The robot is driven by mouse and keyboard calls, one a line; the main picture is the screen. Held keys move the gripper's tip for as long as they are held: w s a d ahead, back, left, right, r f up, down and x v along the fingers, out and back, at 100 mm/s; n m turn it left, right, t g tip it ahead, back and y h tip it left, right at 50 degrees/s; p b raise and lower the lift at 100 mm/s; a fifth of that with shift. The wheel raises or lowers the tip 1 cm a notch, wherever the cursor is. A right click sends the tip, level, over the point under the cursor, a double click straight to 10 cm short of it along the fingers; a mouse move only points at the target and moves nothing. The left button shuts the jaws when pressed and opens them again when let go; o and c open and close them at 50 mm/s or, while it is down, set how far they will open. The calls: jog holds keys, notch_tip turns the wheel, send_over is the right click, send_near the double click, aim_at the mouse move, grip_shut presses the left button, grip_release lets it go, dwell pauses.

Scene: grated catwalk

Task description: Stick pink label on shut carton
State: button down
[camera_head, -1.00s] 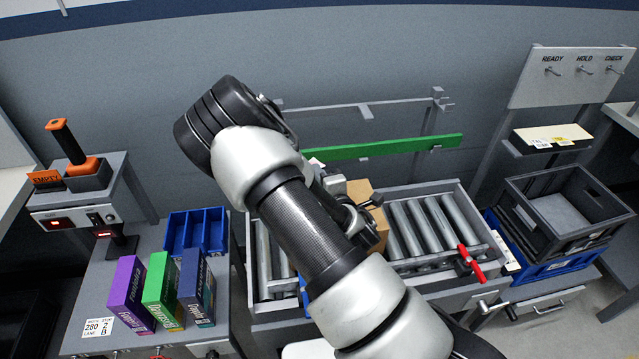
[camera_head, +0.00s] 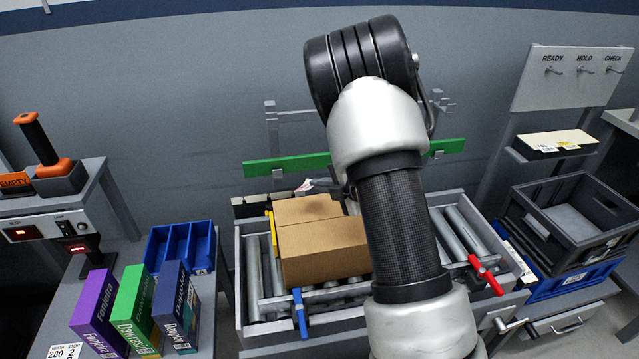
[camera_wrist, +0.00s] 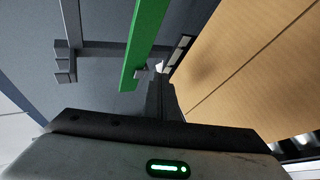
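The carton (camera_head: 322,250) is brown and sits shut on the roller conveyor, with a seam across its top. It also fills the right of the wrist view (camera_wrist: 245,75). A small white and pink piece (camera_head: 305,186), which may be the label, shows just behind the carton, below the green rail.
A green rail (camera_head: 290,165) runs behind the conveyor. A blue clamp (camera_head: 300,313) and a red clamp (camera_head: 486,275) stand at its front. Coloured boxes (camera_head: 133,308) and a blue tray (camera_head: 181,248) are at left. A grey crate (camera_head: 540,233) is at right.

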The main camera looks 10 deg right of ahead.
aim_at(319, 217)
notch_tip(319, 217, down, 8)
jog(key=b, duration=0.5)
jog(key=shift+r+b, duration=0.15)
jog(key=shift+b, duration=0.15)
jog(key=c, duration=2.5)
grip_release()
jog(key=shift+c, duration=0.2)
jog(key=o, duration=0.5)
jog(key=shift+p+v, duration=1.05)
jog(key=shift+v, duration=3)
jog(key=shift+r, duration=0.1)
notch_tip(319, 217, up, 6)
jog(key=p, duration=0.4)
